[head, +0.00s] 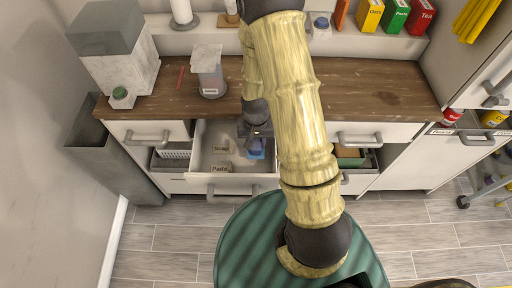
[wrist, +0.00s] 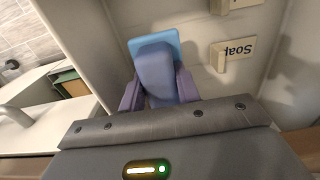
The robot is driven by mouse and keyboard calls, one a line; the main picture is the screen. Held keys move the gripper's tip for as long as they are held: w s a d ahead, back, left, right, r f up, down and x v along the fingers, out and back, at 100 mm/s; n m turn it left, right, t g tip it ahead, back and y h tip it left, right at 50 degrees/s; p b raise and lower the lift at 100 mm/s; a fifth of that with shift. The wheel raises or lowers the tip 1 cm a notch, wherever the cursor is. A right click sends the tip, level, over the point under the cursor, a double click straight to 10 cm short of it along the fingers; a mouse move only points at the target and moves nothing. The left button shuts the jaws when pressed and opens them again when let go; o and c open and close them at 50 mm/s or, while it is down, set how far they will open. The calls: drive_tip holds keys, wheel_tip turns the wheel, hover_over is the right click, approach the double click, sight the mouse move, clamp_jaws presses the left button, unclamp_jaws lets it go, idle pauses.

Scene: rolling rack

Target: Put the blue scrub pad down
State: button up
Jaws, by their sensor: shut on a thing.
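The blue scrub pad (wrist: 154,72) is between the two purple-grey fingers of my gripper (wrist: 158,92) in the wrist view. A lighter blue flat part shows at its far end. In the head view the pad (head: 256,149) is a small blue patch inside the open drawer (head: 228,182), at its right side. My gripper (head: 256,132) reaches down into this drawer, shut on the pad. I cannot tell whether the pad touches the drawer floor.
The drawer holds a "Soap" label (head: 221,148) and a "Paste" label (head: 220,168); the Soap label also shows in the wrist view (wrist: 233,50). The drawer floor around them is mostly bare. A wooden counter (head: 375,88) lies above, with a clear container (head: 209,72).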

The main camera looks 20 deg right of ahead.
sight(256, 140)
drive_tip(key=shift+f, duration=2.05)
drive_tip(key=shift+f, duration=0.15)
drive_tip(key=o, duration=1)
wheel_tip(256, 140, up, 12)
drive_tip(key=shift+r, duration=0.15)
